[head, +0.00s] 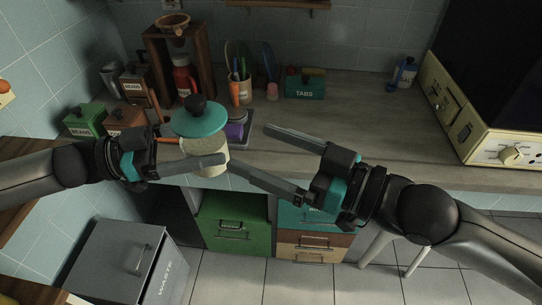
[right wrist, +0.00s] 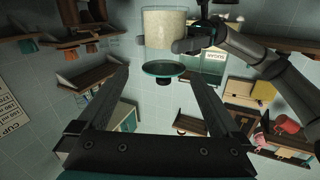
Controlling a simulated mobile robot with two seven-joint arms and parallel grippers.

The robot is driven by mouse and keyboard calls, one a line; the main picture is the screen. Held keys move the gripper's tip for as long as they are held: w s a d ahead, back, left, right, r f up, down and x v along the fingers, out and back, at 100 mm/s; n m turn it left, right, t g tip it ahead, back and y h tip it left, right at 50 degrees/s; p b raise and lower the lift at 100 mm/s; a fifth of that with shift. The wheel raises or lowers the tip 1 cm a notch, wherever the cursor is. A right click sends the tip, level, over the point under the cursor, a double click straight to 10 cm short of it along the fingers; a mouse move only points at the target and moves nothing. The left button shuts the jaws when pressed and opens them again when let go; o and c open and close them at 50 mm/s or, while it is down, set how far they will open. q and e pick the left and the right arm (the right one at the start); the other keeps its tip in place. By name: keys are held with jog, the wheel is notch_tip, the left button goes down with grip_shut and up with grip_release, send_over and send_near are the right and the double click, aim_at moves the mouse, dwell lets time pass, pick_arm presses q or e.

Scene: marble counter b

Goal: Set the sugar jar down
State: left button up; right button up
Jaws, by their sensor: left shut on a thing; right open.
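The sugar jar (head: 206,158) has a cream body and a teal lid with a black knob (head: 196,104). My left gripper (head: 193,152) is shut on its body and holds it upright at the counter's front edge. The jar's base is partly hidden by the fingers, and I cannot tell whether it touches the counter. The right wrist view shows the jar's body (right wrist: 164,28) and lid (right wrist: 165,69) with an unclear band between them. My right gripper (head: 249,148) is open and empty, just right of the jar, its fingers pointing at it.
The wooden counter (head: 330,120) is clear in the middle and right. Behind the jar stand a utensil pot (head: 240,92), a red bottle (head: 184,75) and a teal TABS box (head: 305,87). Green and brown canisters (head: 86,120) are at left. A cream oven (head: 480,110) is at right.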

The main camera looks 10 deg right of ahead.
aim_at(205, 144)
pick_arm(q)
jog(key=shift+r, duration=0.1)
pick_arm(e)
jog(key=shift+n, duration=0.5)
jog(key=shift+s+x, duration=0.25)
jog(key=shift+x, duration=5.2)
jog(key=shift+a+f, duration=0.15)
jog(key=c, duration=1.4)
pick_arm(q)
jog(key=o, duration=1.5)
pick_arm(e)
jog(key=shift+c, duration=0.4)
